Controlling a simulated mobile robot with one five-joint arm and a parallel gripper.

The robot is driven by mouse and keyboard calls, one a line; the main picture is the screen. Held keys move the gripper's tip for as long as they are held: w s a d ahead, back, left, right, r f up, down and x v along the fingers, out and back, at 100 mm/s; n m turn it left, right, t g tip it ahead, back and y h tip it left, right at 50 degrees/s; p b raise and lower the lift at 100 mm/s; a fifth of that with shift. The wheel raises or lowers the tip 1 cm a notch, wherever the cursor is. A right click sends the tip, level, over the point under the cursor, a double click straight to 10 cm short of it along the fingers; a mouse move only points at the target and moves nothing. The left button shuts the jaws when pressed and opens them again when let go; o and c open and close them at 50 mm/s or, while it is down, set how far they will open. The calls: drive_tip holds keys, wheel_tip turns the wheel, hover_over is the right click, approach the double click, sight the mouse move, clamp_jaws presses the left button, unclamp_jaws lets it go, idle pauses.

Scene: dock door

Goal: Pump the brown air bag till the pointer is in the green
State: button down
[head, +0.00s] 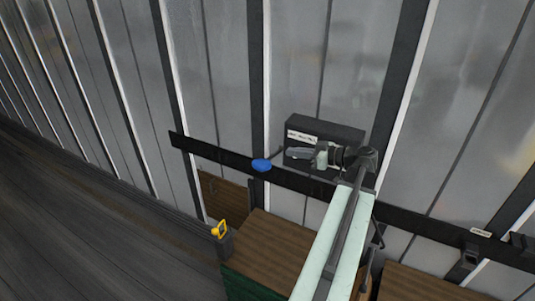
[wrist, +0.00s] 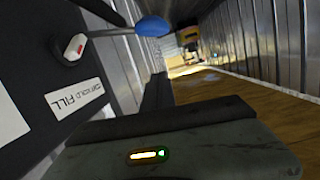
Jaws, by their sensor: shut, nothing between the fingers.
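A dark box (head: 345,133) with a white label is fixed to the wall rail, and it fills the left of the wrist view (wrist: 32,60). Its label there (wrist: 75,98) ends in "FILL". A blue knob (head: 261,165) sits on a thin rod left of the box, and it also shows in the wrist view (wrist: 152,26). My gripper (head: 291,153) is shut and empty in front of the box, its tip right of the knob and apart from it in the picture. I cannot surely pick out the brown air bag, and no pointer can be read.
A wood-topped crate (head: 270,240) with a green side stands below the rail, with a brown panel (head: 225,195) behind it. A yellow-handled piece (head: 219,230) is at its left corner. Another wooden top (head: 415,285) lies at lower right. The floor at left is clear.

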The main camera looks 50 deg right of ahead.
drive_tip(key=shift+f, duration=0.1)
drive_tip(key=b, duration=0.3)
hover_over(268, 164)
drive_tip(key=f, duration=0.2)
drive_tip(key=shift+w+d+f, duration=0.1)
drive_tip(key=shift+w+f, duration=0.1)
drive_tip(key=shift+f, duration=0.1)
drive_tip(key=f+b, duration=0.2)
drive_tip(key=f, duration=0.1)
drive_tip(key=shift+s+b, duration=0.2)
drive_tip(key=shift+b, duration=0.2)
drive_tip(key=shift+f, duration=0.3)
